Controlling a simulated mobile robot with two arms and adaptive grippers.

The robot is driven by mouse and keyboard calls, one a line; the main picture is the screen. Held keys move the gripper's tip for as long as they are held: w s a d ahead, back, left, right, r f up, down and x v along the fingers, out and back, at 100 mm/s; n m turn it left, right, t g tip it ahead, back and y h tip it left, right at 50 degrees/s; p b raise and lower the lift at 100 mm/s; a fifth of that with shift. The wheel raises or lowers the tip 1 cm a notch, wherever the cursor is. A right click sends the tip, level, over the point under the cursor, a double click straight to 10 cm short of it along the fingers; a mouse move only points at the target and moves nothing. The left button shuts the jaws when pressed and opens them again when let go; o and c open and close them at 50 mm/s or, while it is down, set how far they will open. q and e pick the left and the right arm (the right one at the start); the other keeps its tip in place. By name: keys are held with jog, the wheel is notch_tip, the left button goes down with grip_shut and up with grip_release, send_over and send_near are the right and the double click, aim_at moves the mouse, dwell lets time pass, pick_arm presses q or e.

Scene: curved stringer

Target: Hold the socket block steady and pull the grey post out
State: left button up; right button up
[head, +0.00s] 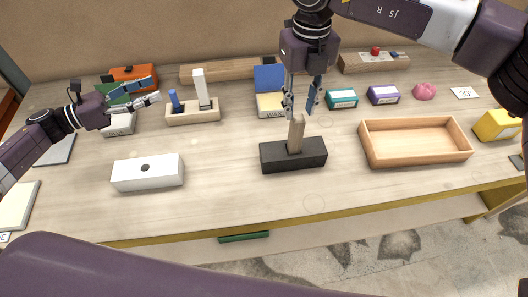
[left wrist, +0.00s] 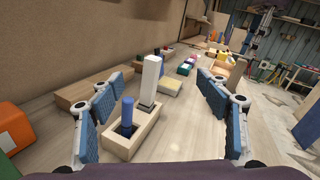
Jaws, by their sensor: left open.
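A pale wooden socket block (head: 194,113) stands left of centre, with a pale grey-white post (head: 200,86) and a shorter blue peg (head: 175,99) upright in it. The left wrist view shows the same block (left wrist: 118,147), pale post (left wrist: 150,80) and blue peg (left wrist: 127,113) ahead. My left gripper (head: 153,91) is open and empty, just left of the block, pointing towards it; its fingers (left wrist: 158,88) frame the view. My right gripper (head: 299,111) is open, its fingertips at about the top of a brown post (head: 297,135) standing in a dark block (head: 292,157).
A white block with a hole (head: 147,175) sits at front left. An open wooden tray (head: 415,160) is right of the dark block. Small coloured boxes, a pink lump (head: 424,91) and long wooden blocks line the back. The front middle table is clear.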

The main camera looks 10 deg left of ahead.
aim_at(262, 152)
pick_arm(q)
jog(key=s+d+f+m+g, duration=0.2)
jog(key=d+f, duration=0.2)
jog(key=d, duration=0.6)
jog(key=s+d+f+m+g, duration=0.2)
jog(key=d+f+g, duration=0.1)
jog(key=d, duration=0.8)
jog(key=s+d+f+m+g, duration=0.2)
jog(key=d+f, duration=0.3)
jog(key=d, duration=0.5)
jog(key=shift+d+f+m, duration=0.2)
jog(key=shift+f+m, duration=0.15)
jog(key=shift+m, duration=0.25)
jog(key=shift+w+d+f, duration=0.15)
jog(key=shift+d+f, duration=0.2)
jog(key=shift+d, duration=0.15)
jog(key=shift+y, duration=0.3)
jog(key=shift+x, duration=3.6)
jog(key=shift+f, duration=0.1)
jog(key=shift+c, duration=0.6)
